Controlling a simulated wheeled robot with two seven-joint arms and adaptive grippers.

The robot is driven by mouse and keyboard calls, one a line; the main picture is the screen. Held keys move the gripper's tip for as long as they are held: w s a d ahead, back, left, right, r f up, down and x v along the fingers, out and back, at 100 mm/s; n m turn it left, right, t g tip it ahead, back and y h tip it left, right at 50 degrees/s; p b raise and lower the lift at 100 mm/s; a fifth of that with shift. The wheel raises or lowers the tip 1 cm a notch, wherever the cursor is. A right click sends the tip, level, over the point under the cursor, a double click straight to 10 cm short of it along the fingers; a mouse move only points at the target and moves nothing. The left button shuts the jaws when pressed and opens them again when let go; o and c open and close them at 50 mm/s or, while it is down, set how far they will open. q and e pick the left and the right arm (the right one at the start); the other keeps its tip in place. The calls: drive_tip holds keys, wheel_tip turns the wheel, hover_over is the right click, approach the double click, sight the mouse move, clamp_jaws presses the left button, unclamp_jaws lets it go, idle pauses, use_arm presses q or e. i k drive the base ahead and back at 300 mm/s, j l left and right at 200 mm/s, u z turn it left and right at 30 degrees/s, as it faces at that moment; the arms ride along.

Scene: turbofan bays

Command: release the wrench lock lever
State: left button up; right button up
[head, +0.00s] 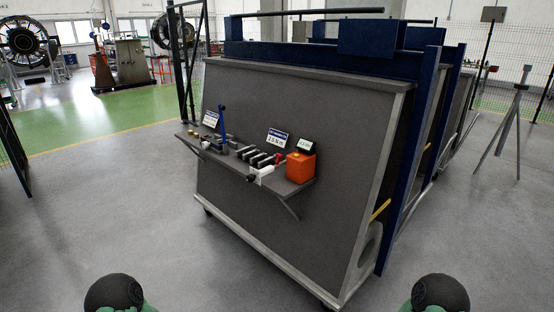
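A narrow shelf (290,190) on the grey slanted panel of a cart holds the tools. A wrench-like tool seems to lie along it in a row of dark blocks (258,158); its exact outline is too small to tell. An upright blue lever (222,118) stands near the left end of the row. A small red part (279,157) shows near the right end, beside an orange box (300,167). I cannot tell which of these is the wrench lock lever or its state. Neither of my grippers is in view; only dark rounded parts of my arms show at the bottom edge.
A white and black part (262,174) sits at the shelf's front edge. Small signs (277,138) stand behind the tools. The cart has a blue frame (395,190). Open grey floor (120,220) lies left and in front; a tripod stand (505,125) is at right.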

sight(279, 155)
drive_tip(key=i+u, duration=0.1)
drive_tip(key=i, duration=1)
drive_tip(key=i+l+u, duration=0.15)
drive_tip(key=i, duration=0.95)
